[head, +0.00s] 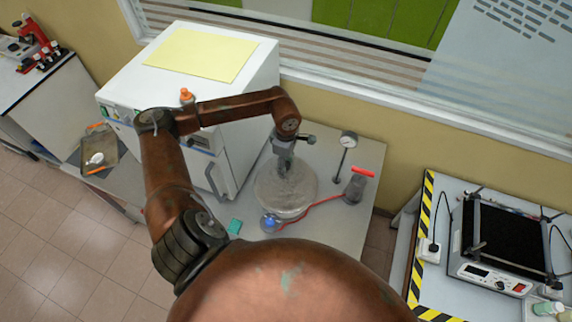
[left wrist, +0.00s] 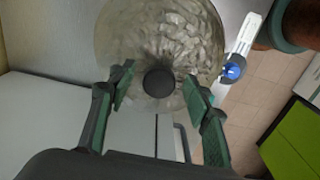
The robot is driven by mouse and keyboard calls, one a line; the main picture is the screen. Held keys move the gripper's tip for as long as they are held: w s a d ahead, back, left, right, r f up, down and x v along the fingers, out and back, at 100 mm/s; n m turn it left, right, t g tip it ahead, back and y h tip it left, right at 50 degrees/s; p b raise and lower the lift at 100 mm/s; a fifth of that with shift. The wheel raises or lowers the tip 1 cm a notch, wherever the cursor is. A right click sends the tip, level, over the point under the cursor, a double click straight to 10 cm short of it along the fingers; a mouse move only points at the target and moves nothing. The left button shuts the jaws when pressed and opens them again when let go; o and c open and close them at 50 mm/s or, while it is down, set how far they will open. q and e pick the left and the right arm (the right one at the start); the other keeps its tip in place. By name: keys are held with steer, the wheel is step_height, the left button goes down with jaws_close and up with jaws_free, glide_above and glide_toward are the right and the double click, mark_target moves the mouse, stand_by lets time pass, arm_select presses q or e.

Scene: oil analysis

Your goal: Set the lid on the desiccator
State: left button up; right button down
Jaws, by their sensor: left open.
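The glass lid (head: 300,186) is a round, clear, rippled dome and appears to rest on the desiccator (head: 285,212), whose body shows only as a narrow band beneath it in the head view. In the left wrist view the lid (left wrist: 150,35) fills the upper middle, with its dark round knob (left wrist: 160,83). My left gripper (head: 286,166) is above the lid; its open green-padded fingers (left wrist: 159,90) stand on either side of the knob with gaps. Whether the lid's rim sits evenly is hidden. My right gripper is not in view.
A white cabinet (head: 245,110) stands close left of the desiccator. A gauge (head: 348,140) and a red-handled valve device (head: 355,188) with a red hose are to its right.

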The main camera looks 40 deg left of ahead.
arm_select(q)
step_height(320, 180, up, 12)
steer(key=shift+f, duration=0.15)
stand_by(0.3)
